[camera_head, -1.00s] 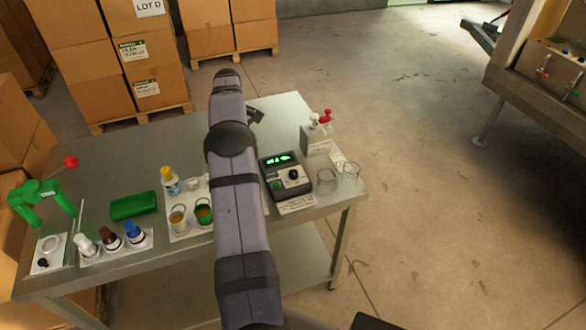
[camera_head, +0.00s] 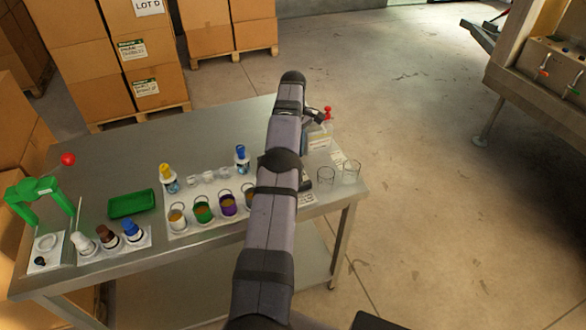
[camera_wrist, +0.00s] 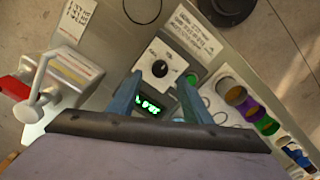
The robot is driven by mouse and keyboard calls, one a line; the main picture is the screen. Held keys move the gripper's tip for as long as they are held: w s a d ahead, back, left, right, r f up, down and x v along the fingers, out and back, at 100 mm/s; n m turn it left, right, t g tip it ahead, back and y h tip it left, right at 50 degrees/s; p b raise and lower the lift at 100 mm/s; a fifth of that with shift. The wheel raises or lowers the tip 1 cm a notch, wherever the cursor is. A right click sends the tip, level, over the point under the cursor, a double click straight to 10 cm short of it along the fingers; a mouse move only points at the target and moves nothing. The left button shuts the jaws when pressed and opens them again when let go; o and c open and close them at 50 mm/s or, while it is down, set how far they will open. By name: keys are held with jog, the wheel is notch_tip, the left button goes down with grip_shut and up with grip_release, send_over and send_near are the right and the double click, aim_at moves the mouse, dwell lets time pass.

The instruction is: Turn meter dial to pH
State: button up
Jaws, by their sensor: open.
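The meter (camera_wrist: 150,58) shows in the wrist view with a black dial knob (camera_wrist: 160,68) on a white panel. Its green lit display (camera_wrist: 150,105) lies below the knob; I cannot read its text or the dial's setting clearly. My gripper (camera_wrist: 160,82) is open, its two bluish fingers pointing toward the meter, one on each side of the display. The knob appears between and just beyond the fingertips, and I cannot tell the height above it. A green button (camera_wrist: 194,79) is near the right finger. In the head view my arm hides most of the meter.
Two clear beakers (camera_head: 350,173) are at the table's right edge. Several coloured cups (camera_head: 203,210) and bottles stand left of the arm.

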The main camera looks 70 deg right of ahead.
jog(key=shift+f+p, duration=0.8)
jog(key=shift+f, duration=2)
jog(key=shift+c, duration=0.7)
jog(key=c, duration=0.9)
